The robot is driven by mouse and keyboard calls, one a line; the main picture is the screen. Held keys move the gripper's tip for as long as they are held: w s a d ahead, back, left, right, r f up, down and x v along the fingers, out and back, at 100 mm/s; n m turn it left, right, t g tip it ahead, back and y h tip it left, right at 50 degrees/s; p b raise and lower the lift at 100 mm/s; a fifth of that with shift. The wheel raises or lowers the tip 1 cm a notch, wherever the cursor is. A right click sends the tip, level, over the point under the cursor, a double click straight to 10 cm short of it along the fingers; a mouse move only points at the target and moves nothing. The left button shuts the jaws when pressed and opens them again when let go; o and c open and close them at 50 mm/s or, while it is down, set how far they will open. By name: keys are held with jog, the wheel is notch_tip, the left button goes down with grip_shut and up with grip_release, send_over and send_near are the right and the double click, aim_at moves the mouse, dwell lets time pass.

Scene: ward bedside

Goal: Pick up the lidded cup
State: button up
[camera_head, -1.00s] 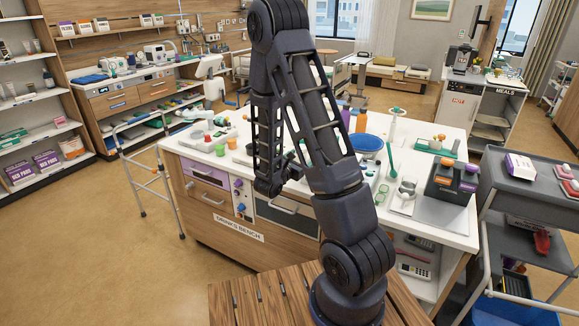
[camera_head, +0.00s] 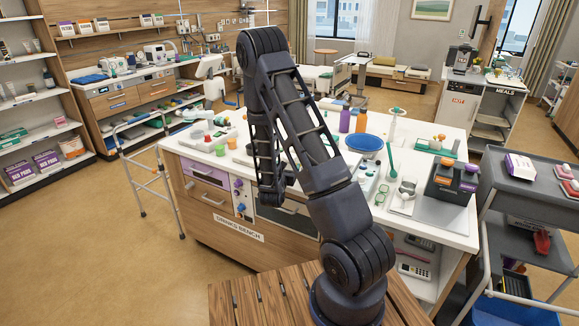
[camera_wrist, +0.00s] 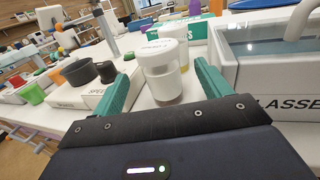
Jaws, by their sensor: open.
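A lidded cup (camera_wrist: 161,75) with a white lid and a clear body stands upright on the white counter in the wrist view. It is between and just beyond the fingertips of my gripper (camera_wrist: 164,80), whose two teal fingers are spread apart, one on each side. The gripper is empty, and I see no contact with the cup. A second similar cup (camera_wrist: 180,40) with yellowish contents stands close behind the first. In the head view my arm covers the gripper's fingers, and I cannot make out the cup there.
A clear-fronted box labelled "GLASSES" (camera_wrist: 275,75) stands close to the right finger. A green sign or box (camera_wrist: 207,35) is behind the cups. The bench (camera_head: 222,238) carries many items.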

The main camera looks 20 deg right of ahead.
aim_at(288, 163)
jog(key=shift+x, duration=2.7)
jog(key=c, duration=1.1)
jog(key=shift+c, duration=0.2)
jog(key=shift+r, duration=0.15)
